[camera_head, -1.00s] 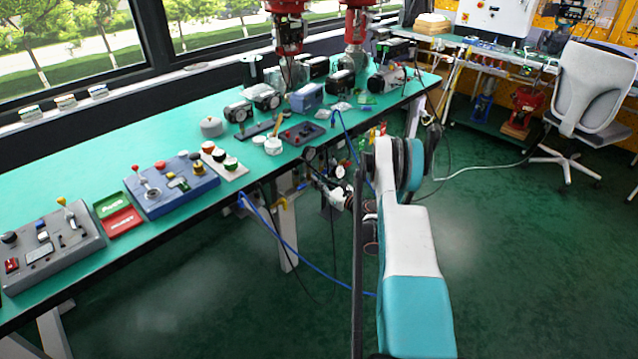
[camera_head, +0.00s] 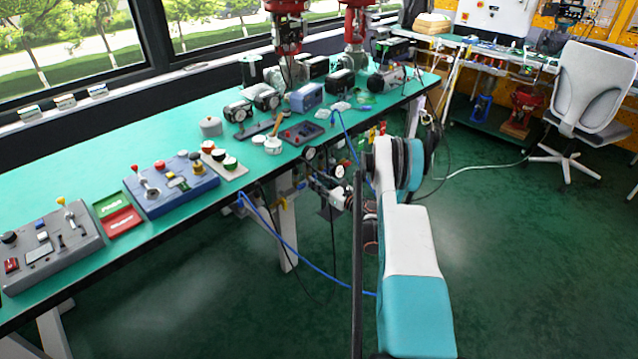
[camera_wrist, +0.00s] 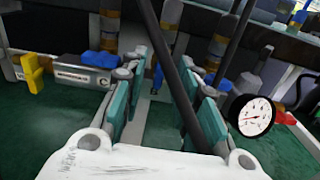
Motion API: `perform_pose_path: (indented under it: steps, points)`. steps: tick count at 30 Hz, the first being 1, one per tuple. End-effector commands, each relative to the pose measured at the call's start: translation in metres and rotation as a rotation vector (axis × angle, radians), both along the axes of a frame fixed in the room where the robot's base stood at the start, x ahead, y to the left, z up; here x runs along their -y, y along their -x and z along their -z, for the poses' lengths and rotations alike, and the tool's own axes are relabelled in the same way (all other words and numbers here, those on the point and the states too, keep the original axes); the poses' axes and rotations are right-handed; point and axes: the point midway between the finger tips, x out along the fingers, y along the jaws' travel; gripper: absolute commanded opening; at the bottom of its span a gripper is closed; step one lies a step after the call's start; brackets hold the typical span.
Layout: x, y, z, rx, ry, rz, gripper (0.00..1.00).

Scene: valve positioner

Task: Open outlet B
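My gripper (camera_wrist: 163,85) is open in the wrist view, with teal pads on both fingers. A dark bar crosses the view between and in front of the fingers; I see nothing clearly clamped. A yellow handle (camera_wrist: 33,75) stands at the left, beside a silver fitting (camera_wrist: 82,76) with a blue part (camera_wrist: 100,59). A round white-faced gauge (camera_wrist: 252,115) is right of the fingers. I cannot tell which part is outlet B.
The green bench (camera_head: 90,150) carries control boxes, including a blue one (camera_head: 172,185) and a grey one (camera_head: 50,245). A blue hose (camera_head: 290,253) hangs in front of a white bench leg (camera_head: 287,235). The floor right of my arm is clear up to an office chair (camera_head: 590,90).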

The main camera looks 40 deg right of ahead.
Motion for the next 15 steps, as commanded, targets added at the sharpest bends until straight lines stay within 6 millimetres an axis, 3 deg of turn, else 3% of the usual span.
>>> perform_pose_path:
  steps: [7, 15]
  points:
    - [0.000, 0.000, -0.013, 0.000, 0.000, 0.000, 0.28]
    - [0.000, 0.000, -0.058, 0.000, 0.000, 0.000, 0.28]
